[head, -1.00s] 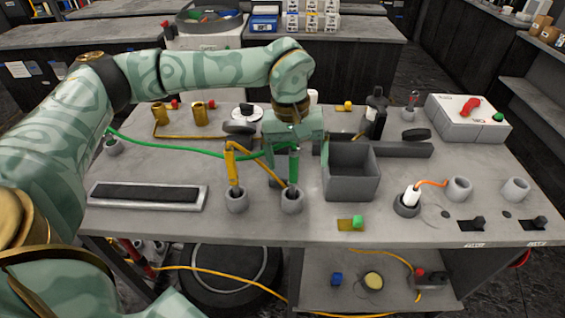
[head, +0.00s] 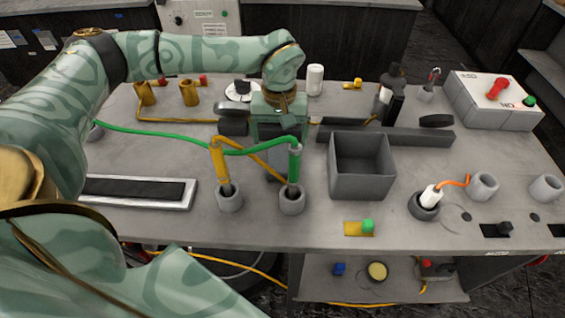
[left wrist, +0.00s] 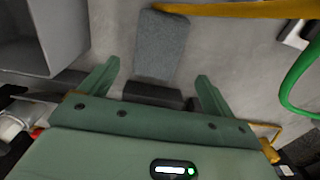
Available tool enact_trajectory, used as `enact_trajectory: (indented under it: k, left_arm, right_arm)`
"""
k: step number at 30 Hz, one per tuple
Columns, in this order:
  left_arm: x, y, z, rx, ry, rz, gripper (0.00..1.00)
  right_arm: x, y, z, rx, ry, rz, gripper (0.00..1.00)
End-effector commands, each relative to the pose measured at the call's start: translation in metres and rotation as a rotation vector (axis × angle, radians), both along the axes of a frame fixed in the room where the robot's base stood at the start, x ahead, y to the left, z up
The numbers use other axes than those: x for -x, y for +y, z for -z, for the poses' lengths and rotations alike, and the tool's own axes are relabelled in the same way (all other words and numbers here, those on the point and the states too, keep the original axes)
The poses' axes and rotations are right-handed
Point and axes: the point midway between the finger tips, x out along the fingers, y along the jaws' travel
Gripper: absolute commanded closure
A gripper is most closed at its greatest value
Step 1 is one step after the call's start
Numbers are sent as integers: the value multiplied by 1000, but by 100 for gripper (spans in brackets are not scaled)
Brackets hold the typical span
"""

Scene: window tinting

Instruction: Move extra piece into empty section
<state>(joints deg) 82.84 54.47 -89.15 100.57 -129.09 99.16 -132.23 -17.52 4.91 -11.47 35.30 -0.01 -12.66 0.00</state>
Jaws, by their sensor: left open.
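A white plug (head: 431,194) on an orange cable sits in a dark ring-shaped holder (head: 424,211). Two grey cups at the right, a nearer one (head: 483,187) and a farther one (head: 545,188), hold no plug. My left gripper (head: 276,152) is behind the plugs, partly hidden by them. In the left wrist view it (left wrist: 158,72) is open, facing a flat grey piece (left wrist: 160,45). Which piece is the extra one I cannot tell.
A grey open box (head: 362,183) stands right of the green plug. A black-topped tray (head: 135,190) lies at the left. A dark bottle (head: 392,98), a long grey bar (head: 420,137) and a white-topped control box (head: 497,92) are farther back.

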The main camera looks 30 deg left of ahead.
Motion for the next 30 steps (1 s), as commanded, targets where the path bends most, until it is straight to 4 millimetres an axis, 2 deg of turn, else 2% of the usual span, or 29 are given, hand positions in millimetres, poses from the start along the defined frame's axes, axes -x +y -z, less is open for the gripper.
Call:
enact_trajectory:
  k: [7,15,21,22,27,29,30]
  left_arm:
    - [1,-2,18,1,2,0,11]
    - [4,-8,60,2,3,0,11]
    - [4,-7,60,1,-1,0,11]
    - [4,-7,60,1,-1,0,14]
    - [4,-7,60,1,-1,0,61]
    - [4,-7,60,1,-1,0,62]
    - [4,-7,60,0,-1,0,66]
  right_arm:
    - [-5,1,6,-2,-7,1,64]
    - [-1,8,19,-11,2,5,64]
    - [-2,9,18,-12,1,6,64]
    - [-2,9,18,-12,1,6,64]
    - [-2,8,18,-10,1,5,64]
    - [-2,7,18,-9,1,5,64]
    - [-2,6,18,-8,1,4,64]
